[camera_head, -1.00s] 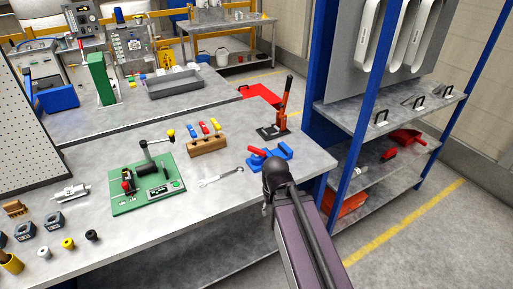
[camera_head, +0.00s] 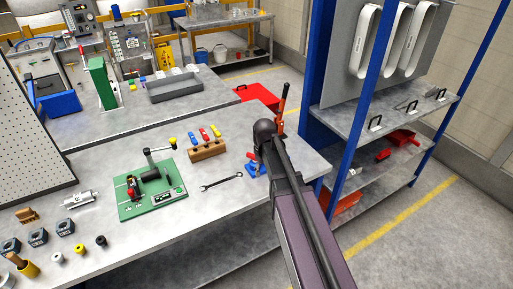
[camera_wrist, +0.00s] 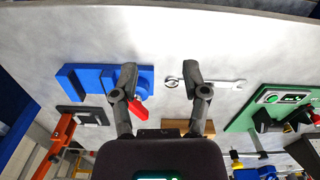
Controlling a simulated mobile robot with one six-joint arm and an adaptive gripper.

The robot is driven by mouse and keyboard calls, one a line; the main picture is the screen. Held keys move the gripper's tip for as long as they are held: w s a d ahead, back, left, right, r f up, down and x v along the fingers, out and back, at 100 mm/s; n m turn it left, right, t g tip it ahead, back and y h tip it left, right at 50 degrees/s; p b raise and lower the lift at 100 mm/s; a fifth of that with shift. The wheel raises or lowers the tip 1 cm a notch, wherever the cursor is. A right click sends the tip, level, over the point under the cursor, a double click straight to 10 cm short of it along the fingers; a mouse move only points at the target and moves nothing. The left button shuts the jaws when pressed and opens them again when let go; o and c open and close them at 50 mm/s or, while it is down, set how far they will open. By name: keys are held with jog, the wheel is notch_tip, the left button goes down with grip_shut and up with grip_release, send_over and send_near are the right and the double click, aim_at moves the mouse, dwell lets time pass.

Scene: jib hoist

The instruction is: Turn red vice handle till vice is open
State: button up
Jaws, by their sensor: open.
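The blue vice (camera_head: 254,170) is on the bench near its right end, mostly hidden behind my arm in the head view. Its red handle (camera_head: 250,155) just shows there. In the wrist view the blue vice (camera_wrist: 88,78) lies left of centre, and the red handle (camera_wrist: 136,104) sticks out from it, partly behind the left finger. My gripper (camera_wrist: 160,74) is open and empty, with bare bench between its fingertips. The left finger overlaps the vice's round end in the picture; I cannot tell whether they touch. In the head view my arm hides the fingers.
A wrench (camera_head: 222,182) lies beside the vice; its ring end shows between the fingers in the wrist view. A wooden block (camera_head: 207,152) with coloured pieces and a green fixture board (camera_head: 152,190) stand to the left. A red-levered tool (camera_head: 280,104) stands behind my arm. Blue-posted shelves (camera_head: 350,130) are at right.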

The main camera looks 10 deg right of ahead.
jog(key=w+r+n+p, duration=0.4)
jog(key=w+r+p, duration=0.3)
jog(key=w, duration=0.7)
jog(key=shift+d+r+n, duration=0.2)
jog(key=shift+r+n, duration=0.1)
jog(key=shift+r, duration=0.4)
jog(key=shift+w+f, duration=0.1)
notch_tip(320, 180, down, 14)
jog(key=b, duration=1.4)
jog(key=shift+r, duration=0.2)
jog(key=shift+c, duration=0.2)
grip_shut()
